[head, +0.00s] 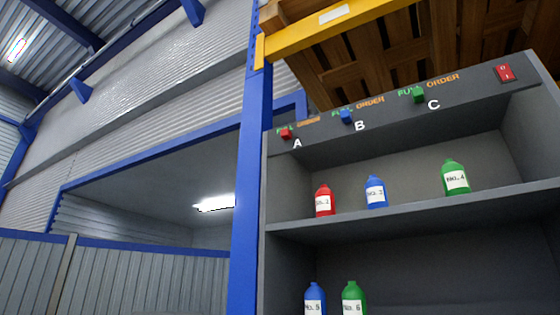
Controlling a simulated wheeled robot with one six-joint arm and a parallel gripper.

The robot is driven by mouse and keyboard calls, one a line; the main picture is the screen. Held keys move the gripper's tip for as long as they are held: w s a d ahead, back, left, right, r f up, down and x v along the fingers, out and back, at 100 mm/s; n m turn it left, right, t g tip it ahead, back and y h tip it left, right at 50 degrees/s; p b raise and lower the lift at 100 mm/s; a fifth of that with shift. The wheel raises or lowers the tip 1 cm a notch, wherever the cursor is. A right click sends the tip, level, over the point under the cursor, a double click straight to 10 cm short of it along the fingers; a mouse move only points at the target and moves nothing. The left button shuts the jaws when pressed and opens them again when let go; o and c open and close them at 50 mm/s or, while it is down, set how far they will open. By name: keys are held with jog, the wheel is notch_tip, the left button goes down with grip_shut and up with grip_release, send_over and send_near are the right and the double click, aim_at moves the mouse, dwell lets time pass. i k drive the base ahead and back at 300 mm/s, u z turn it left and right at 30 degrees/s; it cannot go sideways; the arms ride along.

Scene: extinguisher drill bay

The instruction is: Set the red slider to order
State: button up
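The red slider (286,133) is a small red block on the sloped dark grey panel (470,83) along the top of the shelf unit, above the letter A. It sits at the left, by the green lettering it partly covers; the orange lettering (308,121) is to its right and too small to read clearly. By the blue slider (346,116) above B and the green slider (418,96) above C, similar green and orange words show, with ORDER in orange at right. My gripper is not in view.
A red switch (505,73) is at the panel's right end. Red, blue and green bottles stand on the upper shelf (410,213), with blue and green ones below. A blue post (250,190) rises at the unit's left; a yellow beam (330,32) and wooden pallets are above.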

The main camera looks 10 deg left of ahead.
aim_at(286, 134)
jog(key=u, duration=2.55)
jog(key=i, duration=2)
jog(key=z, duration=3.25)
